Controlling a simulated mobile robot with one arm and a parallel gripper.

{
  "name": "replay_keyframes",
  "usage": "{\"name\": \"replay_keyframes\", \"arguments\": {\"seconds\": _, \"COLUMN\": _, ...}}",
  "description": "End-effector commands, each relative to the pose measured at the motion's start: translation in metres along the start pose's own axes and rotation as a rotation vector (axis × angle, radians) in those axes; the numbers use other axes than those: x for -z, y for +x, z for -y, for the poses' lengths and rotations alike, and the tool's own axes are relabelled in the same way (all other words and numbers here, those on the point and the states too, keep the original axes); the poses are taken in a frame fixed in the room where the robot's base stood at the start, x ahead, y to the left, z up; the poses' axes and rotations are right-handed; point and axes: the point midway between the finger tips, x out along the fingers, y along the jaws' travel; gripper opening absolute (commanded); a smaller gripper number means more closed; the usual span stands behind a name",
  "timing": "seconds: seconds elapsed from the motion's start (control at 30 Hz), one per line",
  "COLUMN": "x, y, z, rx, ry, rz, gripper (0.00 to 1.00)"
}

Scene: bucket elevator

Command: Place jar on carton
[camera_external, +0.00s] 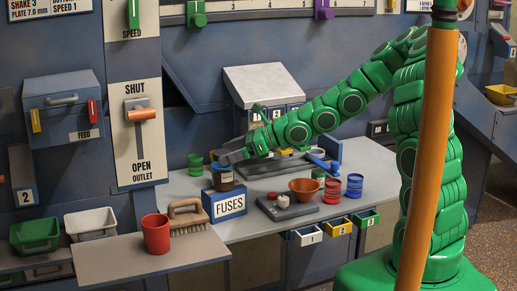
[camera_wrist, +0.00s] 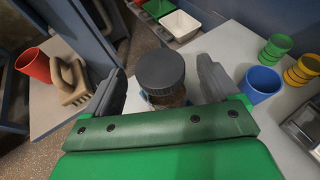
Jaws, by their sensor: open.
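In the wrist view the jar's lid (camera_wrist: 160,68) sits between my two fingers, with a gap on each side. My gripper (camera_external: 234,158) is open and at the jar, around its upper part; its fingers also show in the wrist view (camera_wrist: 158,80). The carton is mostly hidden below the jar in the wrist view.
A red cup (camera_external: 156,234) and a brush (camera_external: 187,216) stand left of the carton. A scale with an orange bowl (camera_external: 304,188) and several coloured cups are to the right. A blue cup (camera_wrist: 260,84) is right of my gripper. Green (camera_external: 35,235) and white bins are at far left.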

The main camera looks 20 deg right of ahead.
Motion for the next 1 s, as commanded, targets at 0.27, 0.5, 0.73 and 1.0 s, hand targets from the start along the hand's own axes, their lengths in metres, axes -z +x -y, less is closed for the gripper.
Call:
{"name": "replay_keyframes", "arguments": {"seconds": 0.27, "x": -0.001, "y": -0.029, "z": 0.002, "rx": 0.004, "ry": -0.003, "rz": 0.001, "gripper": 0.88}}
{"name": "replay_keyframes", "arguments": {"seconds": 0.5, "x": -0.001, "y": -0.052, "z": 0.0, "rx": 0.002, "ry": -0.002, "rz": 0.001, "gripper": 0.88}}
{"name": "replay_keyframes", "arguments": {"seconds": 0.73, "x": 0.0, "y": -0.069, "z": 0.0, "rx": 0.002, "ry": -0.001, "rz": -0.001, "gripper": 0.88}}
{"name": "replay_keyframes", "arguments": {"seconds": 1.0, "x": 0.0, "y": -0.075, "z": 0.0, "rx": 0.001, "ry": 0.0, "rz": -0.001, "gripper": 0.88}}
